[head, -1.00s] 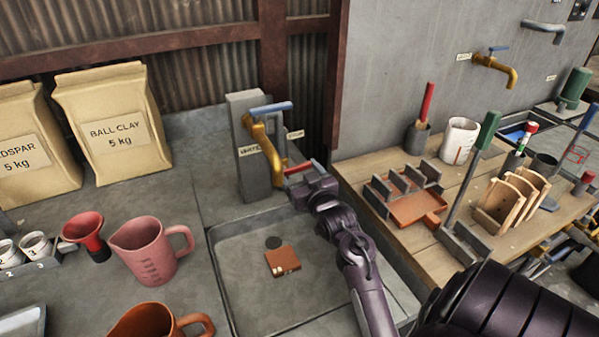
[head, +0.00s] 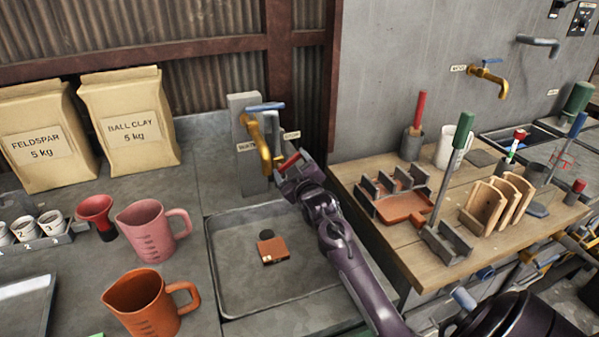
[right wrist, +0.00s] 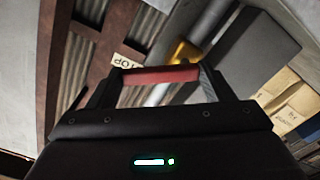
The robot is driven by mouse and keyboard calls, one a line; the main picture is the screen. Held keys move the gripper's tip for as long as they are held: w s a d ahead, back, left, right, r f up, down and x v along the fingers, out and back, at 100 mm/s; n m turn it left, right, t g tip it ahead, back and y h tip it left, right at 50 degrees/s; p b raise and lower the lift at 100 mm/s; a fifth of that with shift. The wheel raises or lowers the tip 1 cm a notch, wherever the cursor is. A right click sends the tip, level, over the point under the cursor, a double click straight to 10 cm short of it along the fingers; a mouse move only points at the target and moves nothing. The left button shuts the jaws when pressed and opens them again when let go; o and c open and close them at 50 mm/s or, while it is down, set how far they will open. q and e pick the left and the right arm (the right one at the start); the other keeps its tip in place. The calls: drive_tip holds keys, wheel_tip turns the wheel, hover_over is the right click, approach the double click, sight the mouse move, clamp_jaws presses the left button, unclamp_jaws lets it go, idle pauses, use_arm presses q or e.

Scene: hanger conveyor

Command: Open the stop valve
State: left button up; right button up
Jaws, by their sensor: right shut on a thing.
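The stop valve's red lever (head: 289,161) shows beside the pillar with the gold tap, under a small label (head: 291,135). In the right wrist view the red lever (right wrist: 160,75) lies crosswise between my fingers, near a STOP label (right wrist: 126,62). My right gripper (head: 292,170) is shut on this lever, coming from the lower right. In the head view the lever slants up to the right. The valve body is mostly hidden behind the gripper and pillar. My left gripper is not in view.
The gold tap (head: 263,149) with a blue lever (head: 264,107) stands close left of my gripper, on a grey pillar (head: 243,120). A sink (head: 235,225) lies below, holding a small brown block (head: 272,249). A wooden bench (head: 365,215) with tools is at right.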

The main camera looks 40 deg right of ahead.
drive_tip(key=shift+r+n, duration=0.25)
drive_tip(key=shift+n, duration=0.25)
drive_tip(key=n, duration=0.1)
drive_tip(key=n+p, duration=0.1)
drive_tip(key=shift+w+a+r+n, duration=0.1)
drive_tip(key=shift+a+r+n, duration=0.1)
drive_tip(key=shift+a+n, duration=0.15)
drive_tip(key=shift+a+r+n+p, duration=0.15)
drive_tip(key=shift+n+p, duration=0.35)
drive_tip(key=shift+n, duration=0.45)
drive_tip(key=shift+w+a+n+p, duration=0.1)
drive_tip(key=shift+a+n+p, duration=0.1)
drive_tip(key=shift+n, duration=0.4)
drive_tip(key=shift+w+a+n+p, duration=0.1)
drive_tip(key=shift+n+p, duration=0.05)
drive_tip(key=shift+n, duration=0.45)
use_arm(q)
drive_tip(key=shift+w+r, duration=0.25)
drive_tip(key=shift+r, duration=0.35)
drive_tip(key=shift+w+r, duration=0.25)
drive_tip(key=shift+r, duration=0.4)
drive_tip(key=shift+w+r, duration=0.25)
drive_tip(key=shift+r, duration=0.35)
use_arm(e)
drive_tip(key=shift+a+n, duration=0.25)
drive_tip(key=shift+n, duration=0.75)
drive_tip(key=o, duration=1.4)
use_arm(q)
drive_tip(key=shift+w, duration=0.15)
